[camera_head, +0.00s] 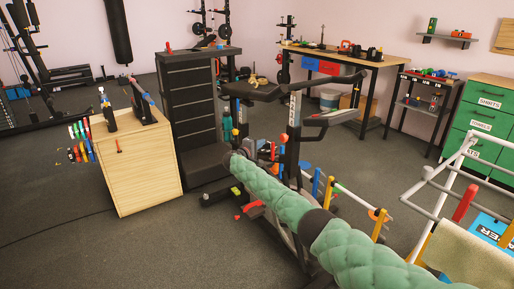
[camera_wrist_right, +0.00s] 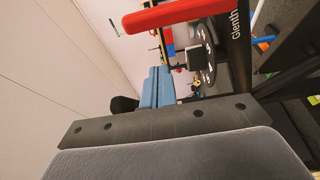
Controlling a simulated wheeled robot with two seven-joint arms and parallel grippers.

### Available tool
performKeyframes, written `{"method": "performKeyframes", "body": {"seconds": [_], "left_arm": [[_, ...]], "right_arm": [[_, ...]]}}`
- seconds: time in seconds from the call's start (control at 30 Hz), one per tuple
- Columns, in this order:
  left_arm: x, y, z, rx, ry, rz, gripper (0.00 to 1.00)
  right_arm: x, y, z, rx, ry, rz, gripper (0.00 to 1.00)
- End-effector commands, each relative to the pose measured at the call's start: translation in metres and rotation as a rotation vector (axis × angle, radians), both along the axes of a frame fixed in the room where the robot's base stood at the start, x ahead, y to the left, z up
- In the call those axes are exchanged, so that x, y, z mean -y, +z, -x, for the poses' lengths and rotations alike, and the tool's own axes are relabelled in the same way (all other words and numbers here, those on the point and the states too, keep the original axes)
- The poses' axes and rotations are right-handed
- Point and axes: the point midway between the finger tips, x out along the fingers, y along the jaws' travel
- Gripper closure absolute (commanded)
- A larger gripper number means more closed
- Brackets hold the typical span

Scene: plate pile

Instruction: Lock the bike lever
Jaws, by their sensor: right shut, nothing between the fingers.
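The bike (camera_head: 294,120) is a dark exercise bike in the middle of the head view. A red lever (camera_wrist_right: 175,14) crosses the top of the right wrist view, in front of the bike's dark lettered post (camera_wrist_right: 238,50). In the head view a small red end (camera_head: 284,137) shows by the post; I cannot tell if it is the same lever. My right arm, in a green padded sleeve, reaches to the bike. My right gripper (camera_wrist_right: 157,88) has its blue fingers shut and empty, apart from the red lever in the picture. My left gripper is out of view.
A wooden cabinet (camera_head: 137,165) and a dark drawer tower (camera_head: 188,110) stand left of the bike. A workbench (camera_head: 330,56) is behind, green drawers (camera_head: 485,120) at right. A white tubular rack (camera_head: 430,205) is at front right. Bare floor (camera_head: 70,225) lies at front left.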

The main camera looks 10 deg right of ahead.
Motion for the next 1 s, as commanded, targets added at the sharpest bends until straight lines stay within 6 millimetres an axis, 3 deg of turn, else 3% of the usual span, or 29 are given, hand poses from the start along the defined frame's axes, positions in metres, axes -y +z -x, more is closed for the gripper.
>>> {"method": "performKeyframes", "body": {"seconds": [0.17,1.0], "left_arm": [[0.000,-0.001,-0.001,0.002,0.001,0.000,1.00],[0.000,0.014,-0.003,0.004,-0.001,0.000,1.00]], "right_arm": [[0.010,-0.001,-0.007,-0.001,-0.001,-0.001,1.00],[0.022,0.000,0.032,-0.001,-0.001,-0.001,1.00]]}}
